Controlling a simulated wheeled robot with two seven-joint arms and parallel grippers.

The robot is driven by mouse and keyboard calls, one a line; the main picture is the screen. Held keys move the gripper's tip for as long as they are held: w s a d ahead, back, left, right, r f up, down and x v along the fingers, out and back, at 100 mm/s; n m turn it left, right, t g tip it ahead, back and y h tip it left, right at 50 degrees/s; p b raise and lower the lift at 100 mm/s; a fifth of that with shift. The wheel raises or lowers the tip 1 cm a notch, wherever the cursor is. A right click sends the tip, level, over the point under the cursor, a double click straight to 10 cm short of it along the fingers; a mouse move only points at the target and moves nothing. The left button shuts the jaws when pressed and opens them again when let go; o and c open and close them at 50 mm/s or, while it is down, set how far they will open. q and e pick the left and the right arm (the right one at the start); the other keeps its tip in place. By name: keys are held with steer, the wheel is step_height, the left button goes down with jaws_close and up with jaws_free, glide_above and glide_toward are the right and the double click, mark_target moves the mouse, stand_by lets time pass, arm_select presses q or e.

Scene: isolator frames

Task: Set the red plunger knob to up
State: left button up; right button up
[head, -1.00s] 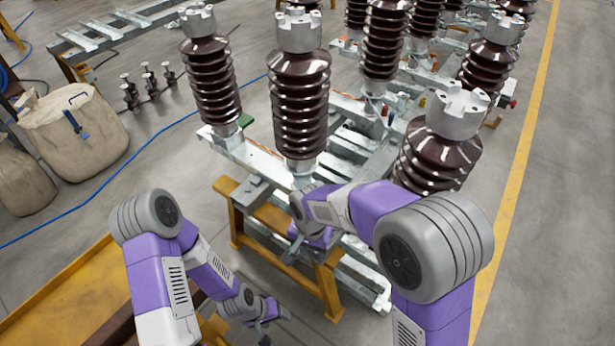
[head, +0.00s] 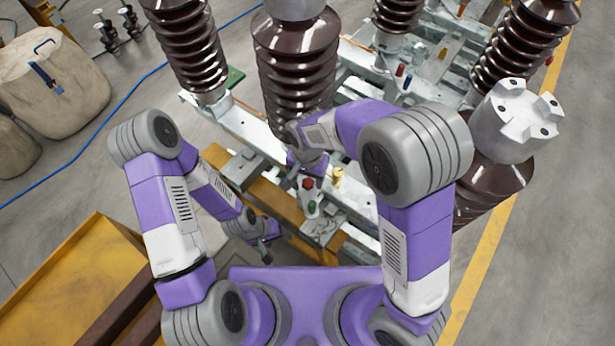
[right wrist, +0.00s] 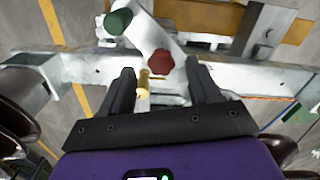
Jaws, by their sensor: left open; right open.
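The red plunger knob (head: 308,183) sits on a light metal bracket at the near end of the frame, beside a green knob (head: 311,207). In the right wrist view the red knob (right wrist: 160,62) lies between and just beyond the fingertips, and the green knob (right wrist: 118,22) is up and left of it. My right gripper (right wrist: 160,74) is open and empty, its fingers spread either side of the red knob's line. In the head view it is partly hidden by its own wrist. My left gripper (head: 265,254) is open, low and left of the knobs, apart from them.
A yellow knob (head: 338,176) stands right of the red one; it also shows by the left finger in the right wrist view (right wrist: 143,84). Tall brown insulators (head: 297,65) rise behind. A yellow platform (head: 75,275) is at lower left. Open floor lies left of the frame.

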mark_target(308, 184)
steer(key=shift+f, duration=1.45)
steer(key=shift+w, duration=0.1)
jaws_close()
